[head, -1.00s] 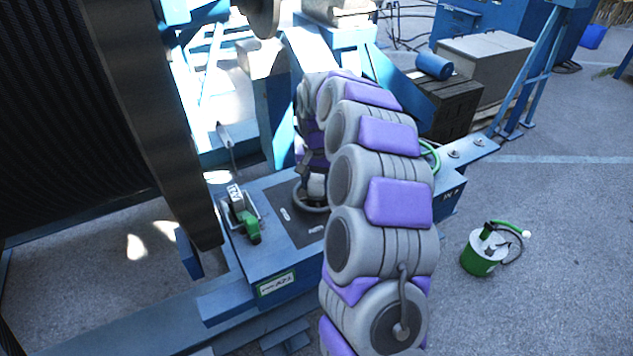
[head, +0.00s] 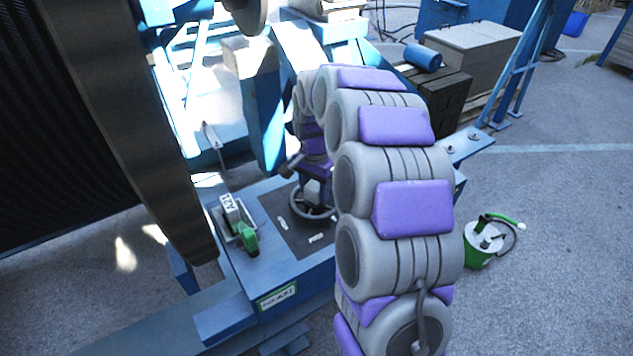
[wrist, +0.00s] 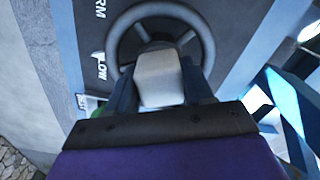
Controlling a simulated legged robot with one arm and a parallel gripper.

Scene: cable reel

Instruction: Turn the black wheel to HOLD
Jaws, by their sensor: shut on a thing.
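The black wheel (head: 296,206) looks dark grey and lies on a dark panel on top of the blue base. In the wrist view its round rim (wrist: 122,30) and inner spokes show at the top. My gripper (wrist: 158,72) is over the wheel, shut on it, with its fingers reaching down inside the rim. The exact contact is hidden by the gripper's pale middle part. White lettering beside the wheel in the wrist view reads "LOW" and a partly cut-off "RM". No HOLD lettering can be read. In the head view my gripper (head: 315,188) is partly behind my arm.
A green-handled lever (head: 247,236) with a white tag stands left of the panel. The large dark reel (head: 165,150) rises at the left. A green-and-white bucket (head: 482,245) stands on the floor at the right. Dark crates (head: 440,95) are behind.

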